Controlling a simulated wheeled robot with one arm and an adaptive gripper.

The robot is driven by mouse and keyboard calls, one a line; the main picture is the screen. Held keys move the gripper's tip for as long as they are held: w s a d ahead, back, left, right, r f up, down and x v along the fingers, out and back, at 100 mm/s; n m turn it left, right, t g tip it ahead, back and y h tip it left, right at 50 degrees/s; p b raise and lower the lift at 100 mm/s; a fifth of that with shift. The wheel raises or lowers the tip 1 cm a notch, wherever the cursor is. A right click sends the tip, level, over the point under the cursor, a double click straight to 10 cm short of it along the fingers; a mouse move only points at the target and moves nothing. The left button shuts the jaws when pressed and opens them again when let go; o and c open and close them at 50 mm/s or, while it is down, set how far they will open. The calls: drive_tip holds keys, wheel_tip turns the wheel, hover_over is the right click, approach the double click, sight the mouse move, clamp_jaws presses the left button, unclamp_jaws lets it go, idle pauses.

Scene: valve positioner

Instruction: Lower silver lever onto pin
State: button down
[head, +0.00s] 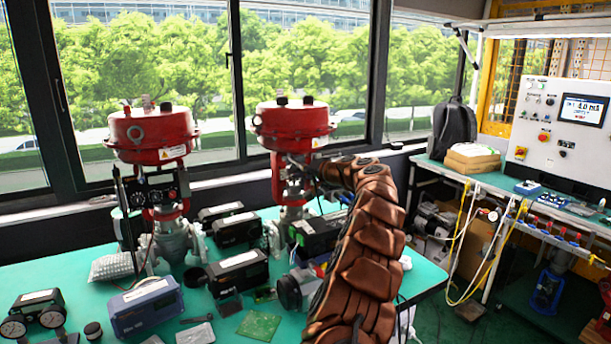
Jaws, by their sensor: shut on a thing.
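My gripper (299,162) is at the yoke of the right-hand valve (293,122), just below its red actuator dome. It is small and partly hidden by my brown arm. It is shut on what seems to be the silver lever, which is too small and covered to make out clearly. The pin cannot be made out, so I cannot tell whether the lever touches it.
A second red-domed valve (152,135) stands at the left. Several dark positioner boxes, a blue-grey box (147,305), gauges (32,318) and a green circuit board (259,325) crowd the green table (80,262). A workbench with a control panel (560,130) stands right.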

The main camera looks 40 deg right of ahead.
drive_tip(key=c, duration=1.5)
unclamp_jaws()
drive_tip(key=shift+o, duration=0.2)
drive_tip(key=shift+s, duration=0.1)
drive_tip(key=v, duration=1.2)
drive_tip(key=shift+o, duration=1.3)
drive_tip(key=shift+w+a+p, duration=0.2)
drive_tip(key=shift+w+p, duration=0.15)
drive_tip(key=shift+w, duration=0.05)
drive_tip(key=w+a+f+n+p, duration=0.1)
drive_tip(key=w+f+p, duration=0.3)
drive_tip(key=w, duration=0.8)
drive_tip(key=shift+a+f+h+p, duration=0.4)
drive_tip(key=shift+a+p, duration=0.05)
drive_tip(key=shift+p, duration=0.1)
